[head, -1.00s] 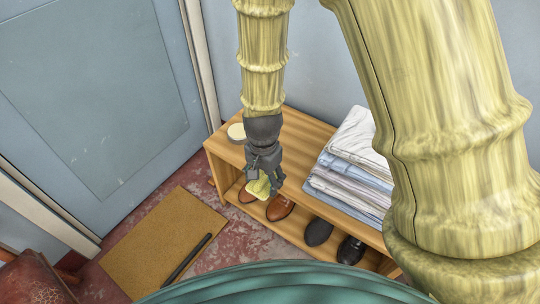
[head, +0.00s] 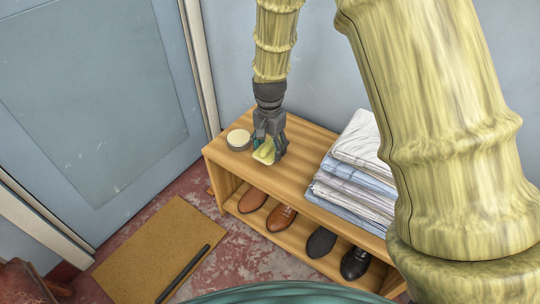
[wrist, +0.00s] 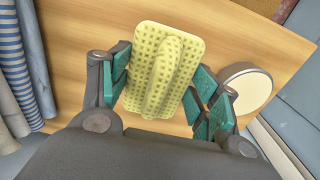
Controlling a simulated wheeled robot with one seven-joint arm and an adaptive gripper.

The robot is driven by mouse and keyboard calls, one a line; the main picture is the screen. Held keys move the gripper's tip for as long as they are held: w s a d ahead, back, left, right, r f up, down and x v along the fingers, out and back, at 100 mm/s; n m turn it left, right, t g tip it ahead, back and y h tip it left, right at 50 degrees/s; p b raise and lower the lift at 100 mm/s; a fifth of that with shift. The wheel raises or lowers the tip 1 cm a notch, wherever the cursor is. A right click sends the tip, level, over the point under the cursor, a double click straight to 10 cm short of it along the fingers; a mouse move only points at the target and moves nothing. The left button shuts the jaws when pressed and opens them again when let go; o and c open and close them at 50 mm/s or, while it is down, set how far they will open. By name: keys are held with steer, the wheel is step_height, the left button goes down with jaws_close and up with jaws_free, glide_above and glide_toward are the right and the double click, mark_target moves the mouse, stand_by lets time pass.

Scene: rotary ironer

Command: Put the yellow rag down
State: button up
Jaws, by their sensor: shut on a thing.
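The yellow rag (head: 263,153) is a pale yellow, waffle-textured cloth with a raised ridge along its middle. My gripper (head: 270,147) is shut on it, over the left part of the wooden rack's top. In the wrist view the rag (wrist: 159,72) lies between the green finger pads, with wood grain behind it. I cannot tell whether its underside touches the wood.
The wooden shoe rack (head: 300,149) has a round tin (head: 238,139) left of my gripper and folded shirts (head: 354,165) to the right. Bare wood lies between. Brown shoes (head: 281,217) and black shoes (head: 320,242) stand on the lower shelf. A mat (head: 150,250) lies on the floor.

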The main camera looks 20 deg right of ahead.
mark_target(270, 153)
step_height(270, 153, down, 4)
steer(key=shift+r+b, duration=0.2)
steer(key=shift+b, duration=0.75)
steer(key=shift+r, duration=0.1)
steer(key=o, duration=0.9)
step_height(270, 153, up, 12)
steer(key=p, duration=0.5)
